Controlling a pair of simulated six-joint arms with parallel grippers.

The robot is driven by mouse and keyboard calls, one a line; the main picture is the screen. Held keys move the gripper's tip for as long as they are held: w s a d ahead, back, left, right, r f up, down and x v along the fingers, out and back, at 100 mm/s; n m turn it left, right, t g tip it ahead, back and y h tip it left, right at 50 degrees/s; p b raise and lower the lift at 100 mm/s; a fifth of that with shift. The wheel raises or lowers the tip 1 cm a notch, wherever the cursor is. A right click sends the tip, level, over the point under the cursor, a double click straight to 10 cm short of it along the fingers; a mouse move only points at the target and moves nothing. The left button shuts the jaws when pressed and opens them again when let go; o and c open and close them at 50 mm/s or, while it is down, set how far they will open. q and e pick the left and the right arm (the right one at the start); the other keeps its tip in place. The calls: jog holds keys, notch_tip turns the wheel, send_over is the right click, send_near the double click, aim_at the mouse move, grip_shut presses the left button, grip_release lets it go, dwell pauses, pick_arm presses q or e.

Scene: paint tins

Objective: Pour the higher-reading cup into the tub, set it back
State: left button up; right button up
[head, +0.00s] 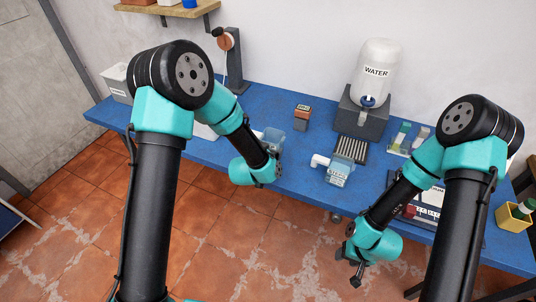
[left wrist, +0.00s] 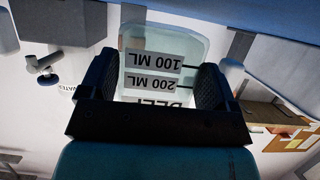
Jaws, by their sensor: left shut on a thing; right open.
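A clear cup (head: 272,136) is in my left gripper (head: 272,162), at the front edge of the blue table in the head view. The arm partly hides it. In the left wrist view the cup (left wrist: 152,48) sits between both fingers, its 100 ML and 200 ML labels appearing inverted; its liquid level is unclear. Another clear labelled container (head: 338,178) stands on the table near a dark ribbed rack, a white fitting at its left. A pale box-like thing (head: 204,131) is mostly hidden by my left arm; I cannot tell if it is the tub. My right gripper (head: 356,277) is open and empty, in front of the table.
A water dispenser (head: 376,72) stands at the back of the blue table, behind the ribbed rack (head: 351,149). A small dark block (head: 302,118) stands mid-table, and a tray of bottles (head: 408,138) stands right. A grey box (head: 117,84) is far left.

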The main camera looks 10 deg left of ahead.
pick_arm(q)
jog(key=shift+f, duration=0.95)
jog(key=o, duration=0.9)
jog(key=shift+c, duration=0.2)
jog(key=shift+f, duration=0.15)
jog(key=shift+s, duration=0.15)
